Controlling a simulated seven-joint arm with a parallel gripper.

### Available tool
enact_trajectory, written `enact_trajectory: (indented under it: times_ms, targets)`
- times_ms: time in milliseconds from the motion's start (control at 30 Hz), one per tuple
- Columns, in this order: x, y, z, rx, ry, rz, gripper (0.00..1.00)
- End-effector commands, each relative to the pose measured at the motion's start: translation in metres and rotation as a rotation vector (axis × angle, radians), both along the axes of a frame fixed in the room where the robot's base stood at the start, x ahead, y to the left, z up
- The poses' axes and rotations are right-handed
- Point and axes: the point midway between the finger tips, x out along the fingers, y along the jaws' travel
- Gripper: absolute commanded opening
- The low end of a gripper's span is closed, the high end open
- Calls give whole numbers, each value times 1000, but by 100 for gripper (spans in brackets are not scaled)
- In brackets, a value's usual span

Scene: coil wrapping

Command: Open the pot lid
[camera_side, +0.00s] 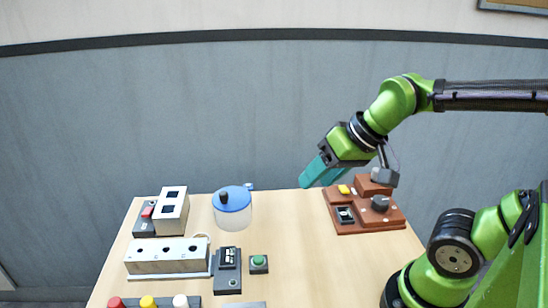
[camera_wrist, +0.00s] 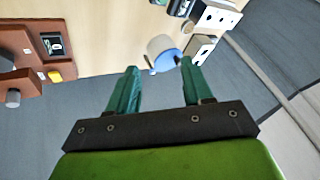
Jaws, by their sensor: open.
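The pot (camera_side: 233,216) is a pale, translucent round vessel at the back middle of the table. Its blue lid (camera_side: 232,198) sits on top with a dark knob. In the wrist view the pot (camera_wrist: 161,47) shows beyond the fingertips, with the blue lid (camera_wrist: 167,62) toward my gripper. My gripper (camera_side: 308,176) is in the air to the right of the pot and higher than it, apart from it. In the wrist view my gripper (camera_wrist: 158,70) has its two teal fingers spread with nothing between them.
A brown block with knobs and a yellow button (camera_side: 365,207) stands at the right. A white box with dark openings (camera_side: 173,209) and a long white block with holes (camera_side: 167,256) stand left. A dark device (camera_side: 228,270) and green button (camera_side: 259,263) lie in front.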

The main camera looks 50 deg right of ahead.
Motion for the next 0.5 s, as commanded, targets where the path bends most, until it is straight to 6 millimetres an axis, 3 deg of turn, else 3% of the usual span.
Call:
enact_trajectory:
  times_ms: [300, 500]
  targets:
    - [106, 11, 14, -136, 192, 203, 50]
    - [178, 20, 8, -252, 309, 410, 50]
